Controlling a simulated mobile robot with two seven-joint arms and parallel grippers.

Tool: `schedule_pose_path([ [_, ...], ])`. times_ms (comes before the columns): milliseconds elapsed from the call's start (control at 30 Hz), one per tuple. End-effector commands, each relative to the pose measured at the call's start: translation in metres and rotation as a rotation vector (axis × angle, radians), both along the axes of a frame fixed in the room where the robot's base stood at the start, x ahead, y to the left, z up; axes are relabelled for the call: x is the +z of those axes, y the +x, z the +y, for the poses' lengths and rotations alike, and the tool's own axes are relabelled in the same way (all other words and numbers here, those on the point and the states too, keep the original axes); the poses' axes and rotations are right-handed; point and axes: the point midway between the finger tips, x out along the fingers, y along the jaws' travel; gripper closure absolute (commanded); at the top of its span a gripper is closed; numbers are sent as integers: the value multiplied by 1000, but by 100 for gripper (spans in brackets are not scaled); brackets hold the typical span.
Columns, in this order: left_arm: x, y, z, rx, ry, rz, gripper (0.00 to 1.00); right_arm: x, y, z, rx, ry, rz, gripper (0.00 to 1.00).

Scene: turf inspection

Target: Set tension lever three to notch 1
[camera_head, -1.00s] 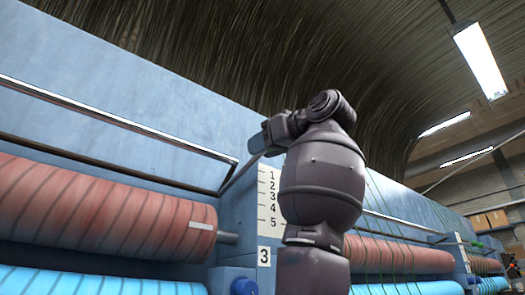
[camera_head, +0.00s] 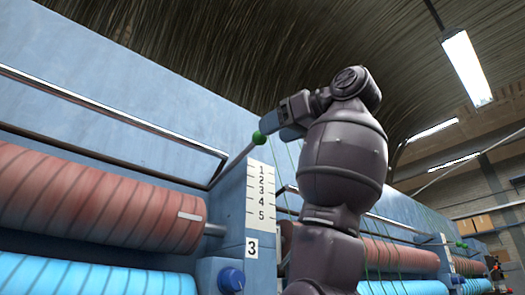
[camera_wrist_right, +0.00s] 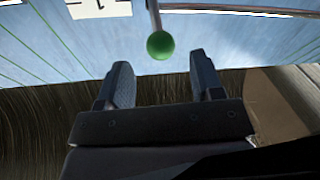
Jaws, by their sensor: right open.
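Lever three is a thin metal rod with a green ball knob (camera_head: 259,138). It slants up to the right, and its knob is level with or slightly above the top of the white number plate (camera_head: 260,197), near the 1. A label with a 3 (camera_head: 252,247) is below the plate. My right gripper (camera_head: 270,127) is just right of and above the knob. In the right wrist view the gripper (camera_wrist_right: 161,72) is open and empty, with the green knob (camera_wrist_right: 160,45) just beyond the fingertips, centred between them. My left gripper is not in view.
A red striped roller (camera_head: 90,195) and a bright blue roller (camera_head: 90,278) are left of the plate. A metal bar (camera_head: 110,117) runs above them. Dark strands hang overhead. Green strings and another number plate (camera_head: 447,252) are to the right.

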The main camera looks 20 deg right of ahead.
Motion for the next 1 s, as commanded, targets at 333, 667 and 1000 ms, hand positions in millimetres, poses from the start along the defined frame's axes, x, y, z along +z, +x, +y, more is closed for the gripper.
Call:
schedule_pose_path([
  [333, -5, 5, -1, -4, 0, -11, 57, 0, -32, -18, -1, 0, 0, 40],
  [667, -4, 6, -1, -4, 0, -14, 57, 0, -34, -19, -1, 0, 0, 40],
  [1000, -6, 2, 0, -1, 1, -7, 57, 0, -34, -18, 0, 0, 0, 40],
])
